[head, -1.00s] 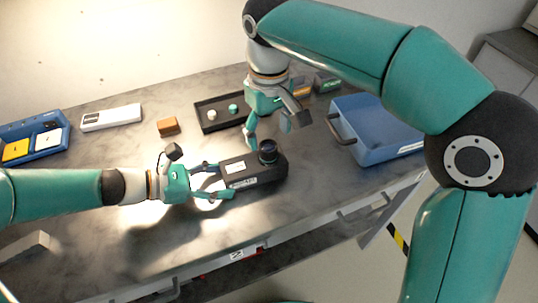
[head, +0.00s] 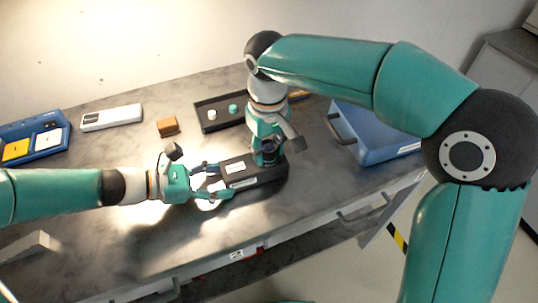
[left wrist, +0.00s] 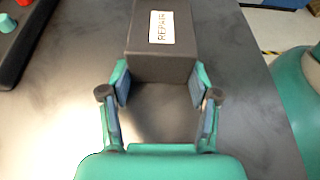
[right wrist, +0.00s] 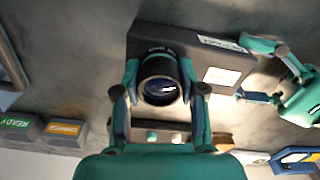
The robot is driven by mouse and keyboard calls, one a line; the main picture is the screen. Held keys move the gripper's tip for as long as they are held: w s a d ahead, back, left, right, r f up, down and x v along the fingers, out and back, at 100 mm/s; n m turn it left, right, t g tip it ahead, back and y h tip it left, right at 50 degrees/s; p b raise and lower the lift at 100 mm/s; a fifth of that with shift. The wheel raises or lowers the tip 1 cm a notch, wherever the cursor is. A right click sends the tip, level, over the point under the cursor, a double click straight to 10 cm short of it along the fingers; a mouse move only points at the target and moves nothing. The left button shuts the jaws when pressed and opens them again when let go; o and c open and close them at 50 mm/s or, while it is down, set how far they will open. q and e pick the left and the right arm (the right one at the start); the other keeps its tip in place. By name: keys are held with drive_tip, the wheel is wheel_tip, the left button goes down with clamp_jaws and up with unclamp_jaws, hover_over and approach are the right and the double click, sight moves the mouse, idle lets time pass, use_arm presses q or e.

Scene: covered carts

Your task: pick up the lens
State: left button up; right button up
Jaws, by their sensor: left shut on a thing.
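The lens (right wrist: 160,80) is a short black cylinder with a dark glass front. It stands on one end of a dark box-shaped body (head: 262,177) on the table. My right gripper (right wrist: 160,76) is lowered over it, one finger on each side of the lens; it looks open, close to the lens sides. In the head view the right gripper (head: 267,155) partly hides the lens. My left gripper (head: 212,183) is shut on the near end of the body, which also shows in the left wrist view (left wrist: 162,68) with a "REPAIR" label.
A black tray (head: 208,128) with a white and a teal piece lies behind the body. A brown block (head: 167,126), a white device (head: 111,117) and a blue tray (head: 62,128) stand further left. A blue bin (head: 372,148) stands right. The front left table is mostly clear.

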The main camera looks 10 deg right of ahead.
sight(268, 145)
clamp_jaws()
wheel_tip(268, 145, up, 10)
drive_tip(key=shift+r, duration=0.1)
idle(0.4)
use_arm(q)
drive_tip(key=o, duration=1.2)
drive_tip(key=shift+o, duration=0.2)
drive_tip(key=shift+a, duration=0.1)
